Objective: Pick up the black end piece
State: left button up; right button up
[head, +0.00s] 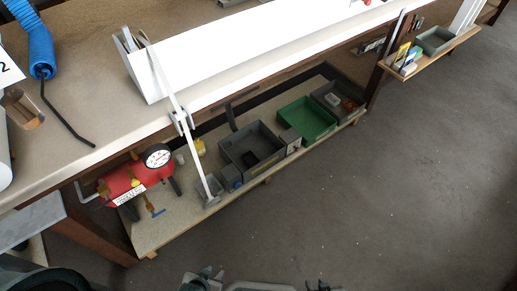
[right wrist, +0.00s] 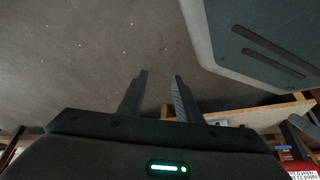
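I cannot make out a black end piece for certain in either view. A dark grey bin (head: 226,146) and another dark bin (head: 352,105) stand on the lower shelf, and small items inside the latter are too small to identify. A long white profile (head: 250,42) lies along the workbench. My left gripper (head: 205,277) is at the bottom edge of the head view, away from the shelf, too small to read. My right gripper (head: 322,286) is also at the bottom edge. In the right wrist view (right wrist: 160,80) its two fingers stand apart with nothing between them.
The lower shelf (head: 160,232) also holds a red compressor (head: 122,184) with a gauge and a green bin (head: 300,118). The workbench (head: 60,165) overhangs this shelf. A side shelf (head: 455,42) with a grey tray is at upper right. The grey floor (head: 400,200) is clear.

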aim_at(249, 157)
jog(key=i+l+u, duration=0.25)
jog(key=i+l, duration=0.55)
jog(key=l, duration=0.1)
